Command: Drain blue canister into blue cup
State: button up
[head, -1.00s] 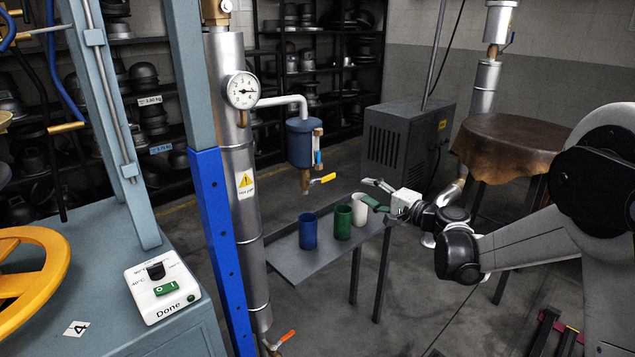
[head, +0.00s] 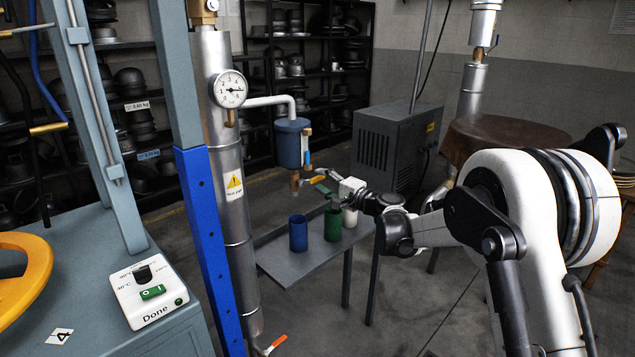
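The blue canister (head: 289,146) hangs from a pipe beside the silver column. The blue cup (head: 298,235) stands upright on the grey shelf table, roughly below the outlet. My gripper (head: 322,184) is just right of the yellow handle, with its fingers apart. It looks empty; whether a finger touches the handle I cannot tell. The gripper is above the green cup (head: 332,227).
A white cup (head: 350,216) stands right of the green cup on the table (head: 285,266). The silver column (head: 237,235) and blue post (head: 207,240) rise to the left. A grey cabinet (head: 385,150) stands behind the gripper. A control box (head: 147,293) is at front left.

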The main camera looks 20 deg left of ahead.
jog(key=shift+x, duration=1.1)
grip_shut()
